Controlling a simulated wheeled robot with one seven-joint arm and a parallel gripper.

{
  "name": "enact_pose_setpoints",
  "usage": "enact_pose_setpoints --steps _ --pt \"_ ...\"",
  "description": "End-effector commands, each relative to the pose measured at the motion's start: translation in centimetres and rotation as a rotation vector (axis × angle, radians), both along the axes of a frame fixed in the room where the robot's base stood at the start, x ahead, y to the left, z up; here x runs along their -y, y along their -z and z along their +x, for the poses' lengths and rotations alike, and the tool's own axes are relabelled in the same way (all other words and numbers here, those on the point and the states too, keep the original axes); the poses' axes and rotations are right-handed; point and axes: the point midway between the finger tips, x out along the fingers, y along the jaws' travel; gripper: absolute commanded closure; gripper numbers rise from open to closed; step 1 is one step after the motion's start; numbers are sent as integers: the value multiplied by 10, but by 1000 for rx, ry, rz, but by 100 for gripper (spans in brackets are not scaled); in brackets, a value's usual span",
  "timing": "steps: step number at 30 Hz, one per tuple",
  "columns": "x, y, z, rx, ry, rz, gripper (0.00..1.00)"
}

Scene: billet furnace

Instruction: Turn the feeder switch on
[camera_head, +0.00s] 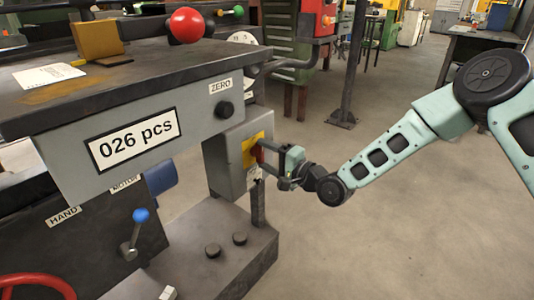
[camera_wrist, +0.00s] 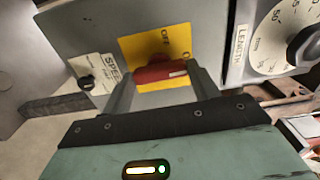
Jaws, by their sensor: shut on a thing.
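The feeder switch is a red rotary knob (camera_wrist: 160,73) on a yellow plate (camera_wrist: 140,45) fixed to a grey box. In the head view the yellow plate (camera_head: 248,147) is on the box's right face, with a bit of red knob (camera_head: 258,153) showing between my fingers. My gripper (camera_wrist: 160,80) is shut on the red knob, one finger on each side. It also shows in the head view (camera_head: 263,156), reaching in from the right. The plate reads OFF at its top in the wrist view; a second label at its right is partly cut off. The knob's white mark lies toward the right.
The grey box (camera_head: 222,170) hangs under the machine table, beside a panel (camera_head: 130,140) reading 026 pcs. A LENGTH dial (camera_wrist: 280,38) and a SPEED label (camera_wrist: 108,72) flank the switch. A blue-knobbed lever (camera_head: 140,216) stands lower left. Open floor (camera_head: 400,235) lies right.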

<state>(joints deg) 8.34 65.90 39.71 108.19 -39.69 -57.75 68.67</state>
Motion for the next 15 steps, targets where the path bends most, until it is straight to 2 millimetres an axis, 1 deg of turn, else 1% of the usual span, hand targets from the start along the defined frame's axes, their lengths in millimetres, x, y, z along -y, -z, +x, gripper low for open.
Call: enact_pose_setpoints --steps 15 --pt "0 1 -1 -36 -1 24 63"
